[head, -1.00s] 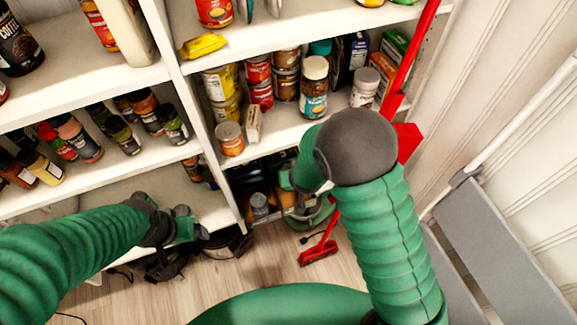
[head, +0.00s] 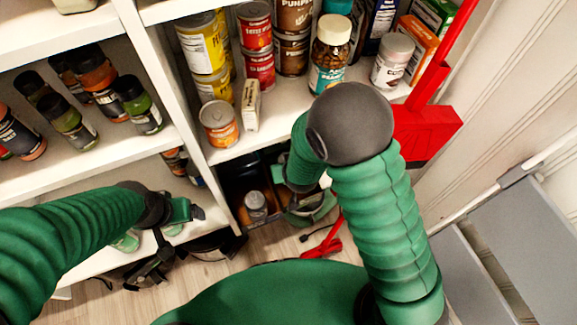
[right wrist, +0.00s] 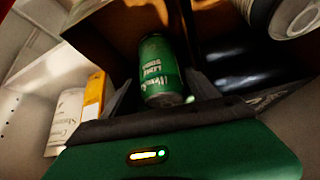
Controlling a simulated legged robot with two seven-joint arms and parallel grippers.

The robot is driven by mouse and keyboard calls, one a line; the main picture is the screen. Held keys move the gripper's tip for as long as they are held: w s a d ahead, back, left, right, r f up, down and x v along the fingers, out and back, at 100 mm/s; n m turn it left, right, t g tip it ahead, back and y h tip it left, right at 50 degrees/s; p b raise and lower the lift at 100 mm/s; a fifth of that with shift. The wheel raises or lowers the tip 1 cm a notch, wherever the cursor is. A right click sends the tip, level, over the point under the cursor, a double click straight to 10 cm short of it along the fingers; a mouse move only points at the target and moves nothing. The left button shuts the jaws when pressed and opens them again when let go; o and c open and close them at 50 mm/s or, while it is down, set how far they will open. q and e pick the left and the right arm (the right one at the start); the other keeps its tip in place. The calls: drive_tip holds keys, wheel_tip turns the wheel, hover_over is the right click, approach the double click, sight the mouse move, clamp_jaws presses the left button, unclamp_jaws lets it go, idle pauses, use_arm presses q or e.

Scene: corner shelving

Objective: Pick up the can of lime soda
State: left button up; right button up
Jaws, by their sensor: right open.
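The green can of lime soda (right wrist: 162,70), with pale lettering, stands slightly tilted in the right wrist view, inside a dark, brown-sided space. My right gripper (right wrist: 165,92) is open, with its dark fingers on either side of the can's lower part. I cannot tell whether they touch it. In the head view the right gripper is hidden behind my bent arm, and I cannot make out this can there. My left gripper (head: 168,238) is open and empty, in front of the lowest left shelf.
A white jar (right wrist: 68,115) and a yellow box (right wrist: 94,97) stand left of the can. In the head view, an orange-labelled can (head: 218,124) and a brown jar (head: 330,55) stand on the shelf above. A red dustpan (head: 425,130) and a grey stepladder (head: 520,215) are at right.

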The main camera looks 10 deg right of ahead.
drive_tip(key=shift+s+d+f, duration=0.5)
drive_tip(key=shift+d+f, duration=0.05)
drive_tip(key=shift+f, duration=0.05)
drive_tip(key=shift+s+d+f, duration=0.15)
drive_tip(key=shift+d, duration=0.05)
drive_tip(key=shift+a, duration=0.3)
drive_tip(key=c, duration=0.7)
drive_tip(key=shift+d, duration=0.3)
drive_tip(key=c, duration=0.7)
drive_tip(key=shift+w+d+f, duration=0.15)
drive_tip(key=shift+w, duration=0.05)
clamp_jaws()
